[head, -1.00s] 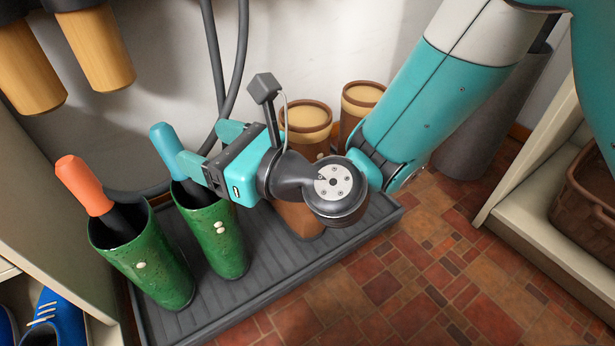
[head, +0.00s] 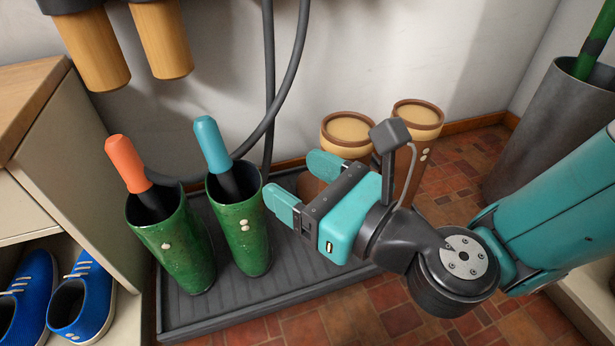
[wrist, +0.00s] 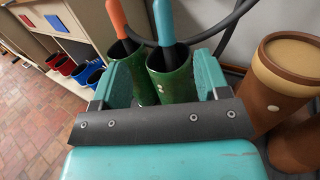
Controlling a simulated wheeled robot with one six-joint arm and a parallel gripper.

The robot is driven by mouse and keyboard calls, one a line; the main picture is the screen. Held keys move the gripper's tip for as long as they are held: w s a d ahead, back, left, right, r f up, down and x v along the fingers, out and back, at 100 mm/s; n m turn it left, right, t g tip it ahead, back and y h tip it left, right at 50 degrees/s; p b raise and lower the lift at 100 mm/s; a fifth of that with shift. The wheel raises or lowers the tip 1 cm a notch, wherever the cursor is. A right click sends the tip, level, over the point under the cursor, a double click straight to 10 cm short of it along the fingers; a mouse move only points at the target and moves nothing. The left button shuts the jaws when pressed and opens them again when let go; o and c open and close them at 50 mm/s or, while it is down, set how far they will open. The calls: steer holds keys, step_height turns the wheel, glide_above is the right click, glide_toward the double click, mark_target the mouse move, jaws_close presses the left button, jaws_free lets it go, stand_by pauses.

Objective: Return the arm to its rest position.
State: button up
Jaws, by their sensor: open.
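My gripper (head: 303,184) is open and empty in the head view, to the right of the green boots and in front of the brown boots. Its two teal fingers also show in the wrist view (wrist: 157,88), apart, with the green boots beyond them. My arm reaches in from the right side of the head view. The left green boot (head: 178,245) holds a tool with an orange handle (head: 125,163). The right green boot (head: 240,232) holds one with a teal handle (head: 211,143). The gripper touches neither handle.
The boots stand on a grey ribbed tray (head: 225,310). Two brown boots (head: 418,118) stand behind my gripper. A dark bin (head: 545,130) is at the right. A shelf with blue shoes (head: 83,300) is at the left. Hoses hang by the wall. Tiled floor (head: 370,318) is clear in front.

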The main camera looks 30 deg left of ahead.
steer(key=shift+r, duration=0.1)
steer(key=d+r+n+g+h+p, duration=0.2)
steer(key=d+r+n+p, duration=0.2)
steer(key=r+n+p, duration=0.4)
steer(key=d+r+n+g+h+p, duration=0.15)
steer(key=d+r+n+p, duration=0.25)
steer(key=r+n+p, duration=0.45)
steer(key=s+d+r+n+t+h+p, duration=0.1)
steer(key=d+r+n+h+p, duration=0.4)
steer(key=d+r+p, duration=0.5)
steer(key=d+r+n+h+p, duration=0.5)
steer(key=d+r, duration=0.2)
steer(key=d, duration=0.7)
step_height(320, 180, up, 37)
steer(key=p, duration=3.6)
